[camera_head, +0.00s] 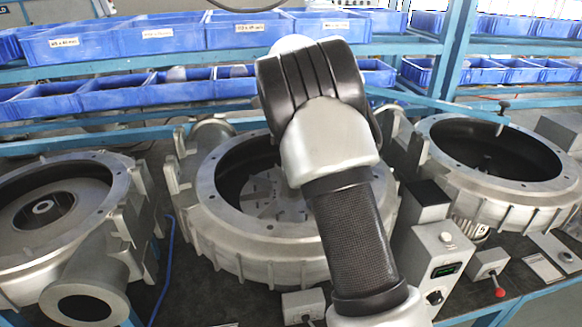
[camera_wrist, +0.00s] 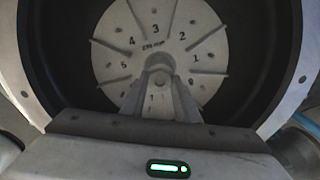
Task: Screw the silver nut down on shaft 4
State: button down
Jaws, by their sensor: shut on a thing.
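In the wrist view, my gripper (camera_wrist: 160,88) is in front of the middle of a pale silver disc (camera_wrist: 207,58) marked with numbers and radial vanes. Its fingers are shut on a small rounded silver piece (camera_wrist: 160,62), which I take to be the silver nut. The fingers hide most of it and the disc's hub, so I cannot tell whether it is on a thread. In the head view, the disc (camera_head: 262,190) lies inside the middle blower housing (camera_head: 215,215). My arm hides the gripper there. No label for shaft 4 is legible on this housing.
Another open housing (camera_head: 125,190) stands at left, and one (camera_head: 455,180) at right with a label reading 5 (camera_head: 481,231) near it. A grey control box (camera_head: 432,262) stands right of my arm. Blue bins (camera_head: 160,42) fill the shelves behind. The middle housing's wall surrounds my gripper.

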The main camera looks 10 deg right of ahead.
jog(key=m, duration=0.6)
jog(key=c, duration=1.7)
grip_release()
